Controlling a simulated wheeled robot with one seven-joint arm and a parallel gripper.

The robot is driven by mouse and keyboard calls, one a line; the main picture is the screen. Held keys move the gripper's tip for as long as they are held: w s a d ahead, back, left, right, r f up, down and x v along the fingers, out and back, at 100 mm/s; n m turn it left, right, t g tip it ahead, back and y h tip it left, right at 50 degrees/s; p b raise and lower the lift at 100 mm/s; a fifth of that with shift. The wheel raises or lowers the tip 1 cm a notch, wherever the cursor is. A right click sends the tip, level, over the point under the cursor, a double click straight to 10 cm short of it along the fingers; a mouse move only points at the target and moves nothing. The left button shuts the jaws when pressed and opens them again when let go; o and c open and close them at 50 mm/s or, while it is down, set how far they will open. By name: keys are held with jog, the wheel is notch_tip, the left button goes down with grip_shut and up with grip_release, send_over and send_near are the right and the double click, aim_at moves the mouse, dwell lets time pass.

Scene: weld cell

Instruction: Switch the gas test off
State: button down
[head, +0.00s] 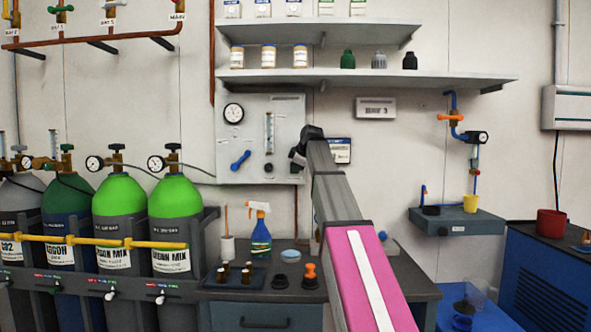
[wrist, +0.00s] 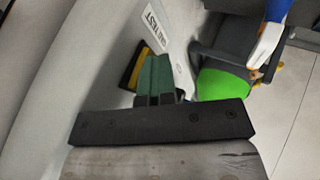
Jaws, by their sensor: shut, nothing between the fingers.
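My gripper (head: 302,150) is at the right edge of the grey wall panel (head: 207,142) in the head view. In the wrist view its dark green fingers (wrist: 154,78) are together and empty. Just beyond them is a black plate with a yellow edge (wrist: 135,66), beside a white label (wrist: 157,26) that seems to read "GAS TEST". The fingers cover part of this plate, so the switch and its position cannot be made out, nor can contact. The wall panel carries a round gauge (head: 233,113), a flow tube (head: 269,128) and a blue lever (head: 240,160).
A bench (head: 219,291) below holds a blue spray bottle (head: 261,240) and small items. Green gas cylinders (head: 175,211) stand in a rack at left. Shelves (head: 370,78) run above my arm. A notice (head: 341,151) hangs right of my gripper.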

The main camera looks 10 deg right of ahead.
jog(key=shift+w+f, duration=0.1)
jog(key=shift+w, duration=0.1)
dwell(0.3)
